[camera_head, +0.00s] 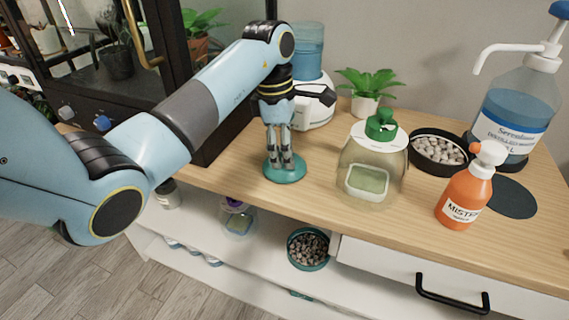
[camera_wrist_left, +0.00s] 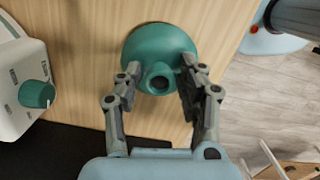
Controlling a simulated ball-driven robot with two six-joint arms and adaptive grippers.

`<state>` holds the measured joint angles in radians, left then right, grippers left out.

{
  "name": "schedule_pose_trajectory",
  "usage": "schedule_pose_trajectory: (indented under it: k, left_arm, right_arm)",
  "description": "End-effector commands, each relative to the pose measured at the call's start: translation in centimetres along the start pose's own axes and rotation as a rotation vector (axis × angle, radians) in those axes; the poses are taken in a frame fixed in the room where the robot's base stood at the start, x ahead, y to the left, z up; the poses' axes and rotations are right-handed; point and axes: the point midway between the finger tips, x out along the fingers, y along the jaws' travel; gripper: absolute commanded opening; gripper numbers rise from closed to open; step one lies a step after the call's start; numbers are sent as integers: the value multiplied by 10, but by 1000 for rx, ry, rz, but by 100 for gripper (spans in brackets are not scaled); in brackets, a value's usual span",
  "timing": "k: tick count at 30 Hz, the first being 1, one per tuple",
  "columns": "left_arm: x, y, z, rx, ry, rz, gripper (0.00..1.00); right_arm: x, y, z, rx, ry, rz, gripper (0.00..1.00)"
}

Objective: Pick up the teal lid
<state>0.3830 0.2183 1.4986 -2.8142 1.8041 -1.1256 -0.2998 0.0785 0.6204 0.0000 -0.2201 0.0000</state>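The teal lid (camera_head: 285,173) lies on the wooden top at its front edge, left of the glass jar with the green stopper. My left gripper (camera_head: 280,155) points straight down over it. In the left wrist view, the lid (camera_wrist_left: 160,38) is a round dome with a raised knob in its middle. The fingers of my left gripper (camera_wrist_left: 160,82) stand on either side of that knob, very close to it. I cannot tell whether they touch or grip it. The lid appears to rest on the wood. My right gripper is not in view.
The glass jar (camera_head: 356,160) and an orange bottle (camera_head: 466,196) stand to the right. Behind are a small potted plant (camera_head: 367,88), a white dispenser (camera_head: 314,106), a black dish of pebbles (camera_head: 438,150) and a large pump bottle (camera_head: 512,112). A lower shelf holds a pebble bowl (camera_head: 296,261).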

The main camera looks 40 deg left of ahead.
Motion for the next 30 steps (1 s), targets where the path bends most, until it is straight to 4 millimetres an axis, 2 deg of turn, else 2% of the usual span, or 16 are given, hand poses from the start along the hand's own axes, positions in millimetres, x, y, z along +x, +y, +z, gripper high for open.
schedule_pose_trajectory:
  k: [1,8,17,20,29,30]
  left_arm:
    - [0,0,0,0,0,0,30]
    - [0,0,0,0,0,-1,0]
    - [-1,-1,0,-1,1,-2,0]
    - [-13,0,1,0,0,0,0]
    - [-76,1,9,2,-1,5,0]
    - [-85,0,10,0,0,2,0]
  right_arm:
    - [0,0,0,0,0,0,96]
    - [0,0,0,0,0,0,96]
    - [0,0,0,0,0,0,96]
    - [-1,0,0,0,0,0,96]
    - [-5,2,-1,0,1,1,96]
    - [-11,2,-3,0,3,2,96]
